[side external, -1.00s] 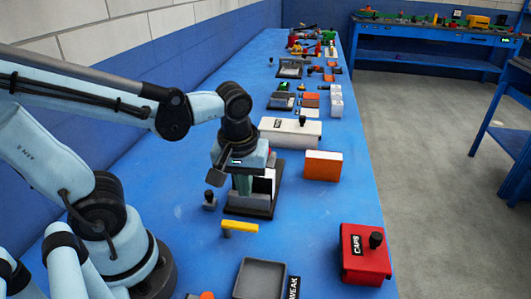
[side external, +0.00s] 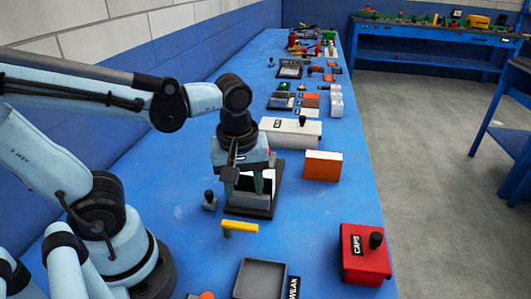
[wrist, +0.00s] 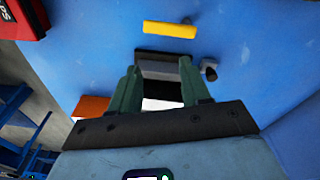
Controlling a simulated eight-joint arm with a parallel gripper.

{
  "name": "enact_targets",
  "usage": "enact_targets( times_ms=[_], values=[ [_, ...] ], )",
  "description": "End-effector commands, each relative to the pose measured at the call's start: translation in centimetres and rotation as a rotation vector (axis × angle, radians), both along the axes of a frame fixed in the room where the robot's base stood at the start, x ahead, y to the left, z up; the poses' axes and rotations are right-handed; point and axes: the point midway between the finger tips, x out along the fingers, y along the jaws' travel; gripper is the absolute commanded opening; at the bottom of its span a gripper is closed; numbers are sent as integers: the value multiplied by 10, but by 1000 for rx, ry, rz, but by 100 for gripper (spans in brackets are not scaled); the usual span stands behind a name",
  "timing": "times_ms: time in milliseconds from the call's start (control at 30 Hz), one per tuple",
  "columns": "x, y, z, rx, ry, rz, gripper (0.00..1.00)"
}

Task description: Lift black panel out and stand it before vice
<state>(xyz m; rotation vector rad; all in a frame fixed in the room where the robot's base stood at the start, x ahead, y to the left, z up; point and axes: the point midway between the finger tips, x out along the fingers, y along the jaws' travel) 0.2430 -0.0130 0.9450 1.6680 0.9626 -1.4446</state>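The vice (side external: 250,201) is a dark base with grey jaws, on the blue bench below my gripper. A white panel (side external: 252,184) stands in it, also seen as a pale strip in the wrist view (wrist: 162,104). A dark strip (wrist: 160,68) lies between the vice's grey block (wrist: 160,57) and the white panel; it may be the black panel, but I cannot tell surely. My gripper (side external: 248,186) points down over the vice. In the wrist view its green fingers (wrist: 158,92) are wide apart on either side of the strips, with nothing visibly clamped. Whether they touch anything is hidden.
A yellow bar (side external: 240,226) lies before the vice, with a small grey knobbed piece (side external: 210,201) at its left. An orange block (side external: 323,166) and a white box (side external: 291,132) stand behind. A red CAPS box (side external: 365,254) and grey tray (side external: 261,279) are nearer. Bench between is clear.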

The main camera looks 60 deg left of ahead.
Motion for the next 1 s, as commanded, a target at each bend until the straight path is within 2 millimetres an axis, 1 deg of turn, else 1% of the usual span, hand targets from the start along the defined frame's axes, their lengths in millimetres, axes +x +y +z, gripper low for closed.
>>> enact_targets(
  times_ms=[33, 133, 167, 200, 300, 400, 500, 667, 1000],
  values=[
    [9, 9, 7, -26, 0, 119, 55],
    [24, 26, 20, -88, 0, 374, 70],
    [29, 32, 24, -105, 0, 452, 72],
    [34, 40, 29, -130, 1, 552, 72],
    [47, 60, 40, -184, 3, 782, 72],
    [55, 77, 49, -229, 7, 969, 72],
    [60, 91, 56, -260, 10, 1102, 72],
    [64, 100, 60, -284, 13, 1202, 72],
    [64, 101, 60, -287, 13, 1208, 72]
  ],
)
